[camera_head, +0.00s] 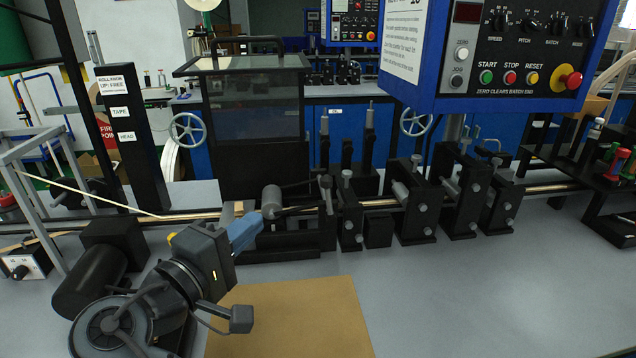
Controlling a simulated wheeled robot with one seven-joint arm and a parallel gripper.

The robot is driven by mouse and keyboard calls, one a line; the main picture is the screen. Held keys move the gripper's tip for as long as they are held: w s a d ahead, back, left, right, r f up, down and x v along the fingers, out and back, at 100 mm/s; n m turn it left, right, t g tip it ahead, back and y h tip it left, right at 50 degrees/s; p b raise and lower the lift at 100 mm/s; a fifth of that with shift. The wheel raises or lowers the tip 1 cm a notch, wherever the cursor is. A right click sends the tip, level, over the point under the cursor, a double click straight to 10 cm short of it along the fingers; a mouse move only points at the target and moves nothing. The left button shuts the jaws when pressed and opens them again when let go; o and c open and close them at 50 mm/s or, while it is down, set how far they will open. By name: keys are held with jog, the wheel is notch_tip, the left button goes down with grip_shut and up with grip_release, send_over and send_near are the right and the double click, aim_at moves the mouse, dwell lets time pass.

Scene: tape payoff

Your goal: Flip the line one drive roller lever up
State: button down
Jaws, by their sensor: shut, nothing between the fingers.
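The drive roller unit of the near line stands on the grey bench at the picture's centre. Its grey roller (271,199) sits above a black base (290,243). A dark upright lever with a round knob (325,182) stands just right of the roller, and thin dark rods run towards it. I cannot tell for sure that this is the line one lever. My gripper (258,221) has blue-grey fingers, shut and empty, with tips just left of and below the roller. It is apart from the knob. Whether the fingertips touch the unit is hard to tell.
Several black roller stands (413,205) line the tape path to the right. A blue control box (500,55) hangs above them. A dark-windowed guard (245,125) stands behind the roller. A brown mat (290,318) lies in front. The bench front right is clear.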

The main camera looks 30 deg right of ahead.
jog(key=s+d+p+x, duration=0.1)
jog(key=s+p+x, duration=0.1)
jog(key=x, duration=1)
jog(key=shift+d+p, duration=0.65)
jog(key=shift+p, duration=0.15)
